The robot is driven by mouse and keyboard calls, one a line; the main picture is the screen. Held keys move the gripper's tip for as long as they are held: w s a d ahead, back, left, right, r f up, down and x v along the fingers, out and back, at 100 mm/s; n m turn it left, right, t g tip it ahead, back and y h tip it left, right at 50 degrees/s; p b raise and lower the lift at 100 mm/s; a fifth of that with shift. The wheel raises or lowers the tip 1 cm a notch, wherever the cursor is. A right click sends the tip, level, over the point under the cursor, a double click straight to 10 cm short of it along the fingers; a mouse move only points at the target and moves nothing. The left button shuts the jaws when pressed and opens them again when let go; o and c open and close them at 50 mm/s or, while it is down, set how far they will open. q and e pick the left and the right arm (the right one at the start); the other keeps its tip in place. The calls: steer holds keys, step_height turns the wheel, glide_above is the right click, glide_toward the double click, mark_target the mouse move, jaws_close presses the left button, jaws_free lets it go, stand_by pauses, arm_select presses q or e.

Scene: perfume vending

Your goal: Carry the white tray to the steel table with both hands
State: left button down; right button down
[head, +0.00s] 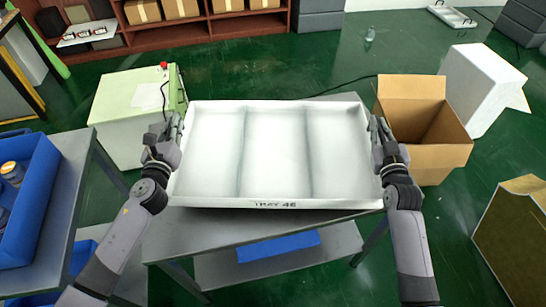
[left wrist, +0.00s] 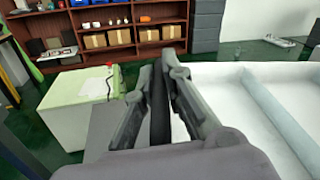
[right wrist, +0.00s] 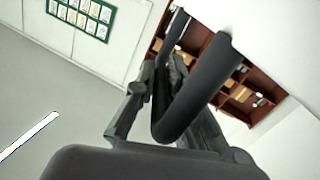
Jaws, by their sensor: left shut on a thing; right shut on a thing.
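The white tray (head: 275,150) is empty, with three channels and "TRAY 46" on its front edge. It looks level in the head view, over the steel table (head: 230,230); I cannot tell whether it touches the top. My left gripper (head: 173,132) is shut on the tray's left handle, a dark bar between the fingers in the left wrist view (left wrist: 162,95). My right gripper (head: 379,136) is shut on the right handle (right wrist: 200,90), a dark curved bar in the right wrist view. The tray hides much of the tabletop.
A steel table with a blue bin (head: 28,195) stands at the left. A pale green machine (head: 125,112) stands behind left, and an open cardboard box (head: 430,150) at the right. A blue item (head: 278,246) lies on the lower shelf.

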mark_target(184, 151)
arm_select(q)
steer(key=shift+d, duration=0.3)
arm_select(e)
steer(key=shift+a, duration=0.25)
